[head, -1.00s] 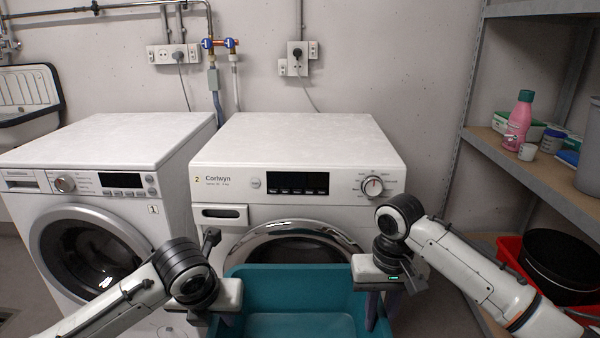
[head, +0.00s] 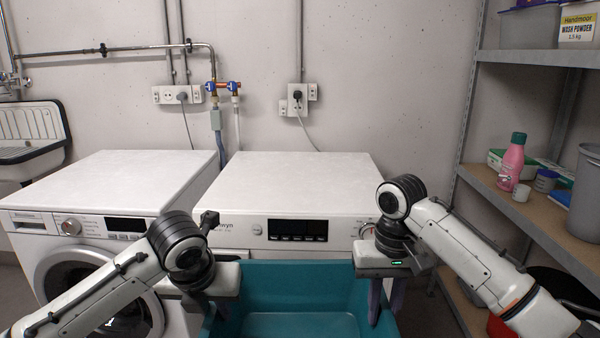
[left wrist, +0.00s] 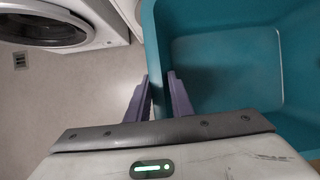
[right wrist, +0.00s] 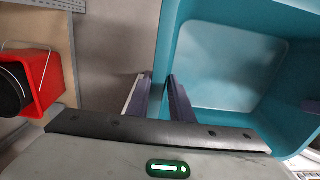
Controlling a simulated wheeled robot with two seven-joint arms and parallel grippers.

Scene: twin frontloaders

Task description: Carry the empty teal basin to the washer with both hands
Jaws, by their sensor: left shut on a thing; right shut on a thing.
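The teal basin (head: 300,285) is empty, upright and held between my grippers in front of the right frontloader. My left gripper (head: 210,318) is shut on its left wall; the left wrist view shows the fingers (left wrist: 159,85) either side of that wall. My right gripper (head: 384,300) is shut on the right wall, with its fingers (right wrist: 160,85) straddling the rim in the right wrist view. Two white frontloaders stand side by side: the left one (head: 110,180) and the right one (head: 300,180). The basin hides the right one's door. I cannot tell which machine is the washer.
A grey shelf unit (head: 520,215) on the right holds a pink bottle (head: 512,162), small tubs and a grey bin (head: 587,190). A red bucket (right wrist: 42,78) stands low on the right. A sink (head: 30,140) hangs at the far left. Both machine tops are clear.

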